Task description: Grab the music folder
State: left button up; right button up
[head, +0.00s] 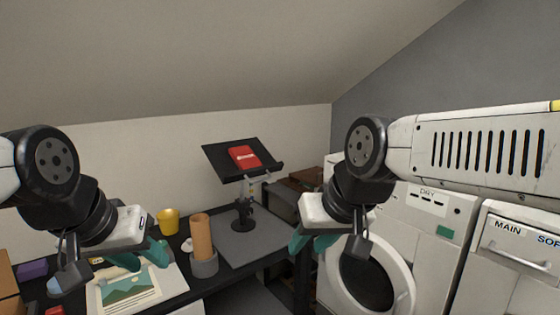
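A red folder or booklet (244,157) with small pale markings rests on the slanted black plate of a music stand (218,159). The stand's lip runs below it, and its round black foot is on the desk. My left gripper (146,262) has teal fingers spread apart and empty, above the desk's left part and a printed picture sheet. My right gripper (311,246) also has its teal fingers apart and empty, to the right of and lower in the picture than the red folder. Neither gripper touches the folder.
The dark desk (190,293) holds a yellow cup (168,222), an orange-brown cylinder (202,236) in a grey holder, a picture sheet (124,292) and a grey mat (257,244). White washing machines (441,226) stand at right. A sloped ceiling hangs over the desk.

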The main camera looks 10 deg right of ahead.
aim_at(243, 156)
jog(key=z, duration=0.1)
jog(key=i+l+u, duration=0.1)
jog(key=i, duration=0.4)
jog(key=i+l, duration=0.25)
jog(key=i, duration=0.25)
jog(key=i+l+u, duration=0.15)
jog(key=i, duration=0.35)
jog(key=l, duration=0.1)
